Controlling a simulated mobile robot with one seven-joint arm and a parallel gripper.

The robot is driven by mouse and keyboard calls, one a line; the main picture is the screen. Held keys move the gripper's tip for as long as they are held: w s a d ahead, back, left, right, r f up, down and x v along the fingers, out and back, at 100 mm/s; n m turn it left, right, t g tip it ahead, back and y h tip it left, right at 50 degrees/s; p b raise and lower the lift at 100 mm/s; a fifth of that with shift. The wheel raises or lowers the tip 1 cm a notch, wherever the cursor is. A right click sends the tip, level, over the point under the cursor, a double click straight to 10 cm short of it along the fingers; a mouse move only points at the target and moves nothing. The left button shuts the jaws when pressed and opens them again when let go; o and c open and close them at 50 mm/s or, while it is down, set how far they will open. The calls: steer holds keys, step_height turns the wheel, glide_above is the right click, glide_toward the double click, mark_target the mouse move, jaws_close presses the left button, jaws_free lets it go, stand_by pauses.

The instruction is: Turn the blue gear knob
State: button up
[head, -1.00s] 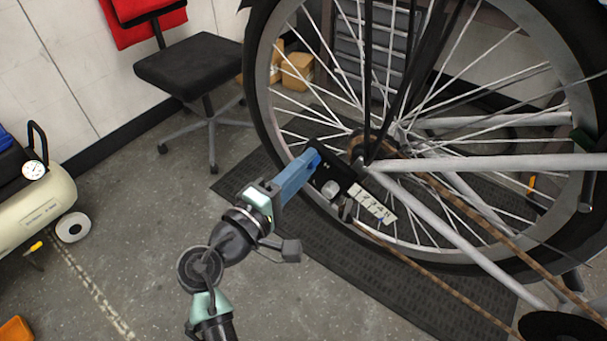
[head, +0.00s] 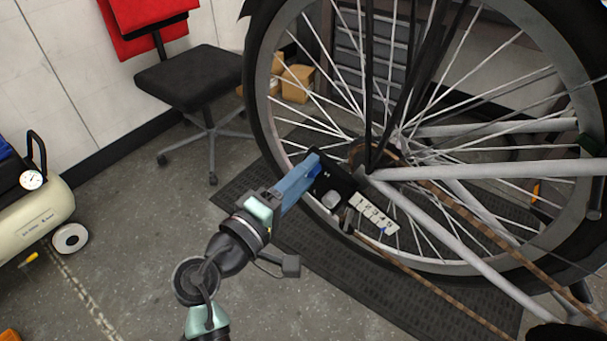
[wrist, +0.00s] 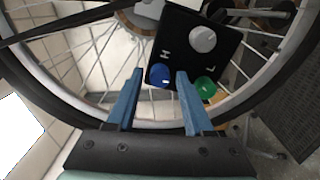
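The blue gear knob (wrist: 159,75) sits on a black panel (wrist: 186,55) beside the letter H in the wrist view. A grey knob (wrist: 202,39) and a green knob (wrist: 204,86) beside the letter L are on the same panel. I cannot tell how deep the tips reach. In the head view, my gripper (head: 315,164) is at the left edge of the panel (head: 341,182), mostly covering the blue knob. The grey knob (head: 331,200) shows there.
A white numbered plate (head: 375,213) is beside the panel. A large spoked wheel (head: 262,110) and bike frame tubes (head: 450,237) are close on the right. A black chair (head: 190,80) and a compressor (head: 35,225) stand at the left, with open floor between.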

steer(key=shift+o, duration=0.3)
steer(key=p+v, duration=0.1)
steer(key=v, duration=1.2)
steer(key=shift+r, duration=0.1)
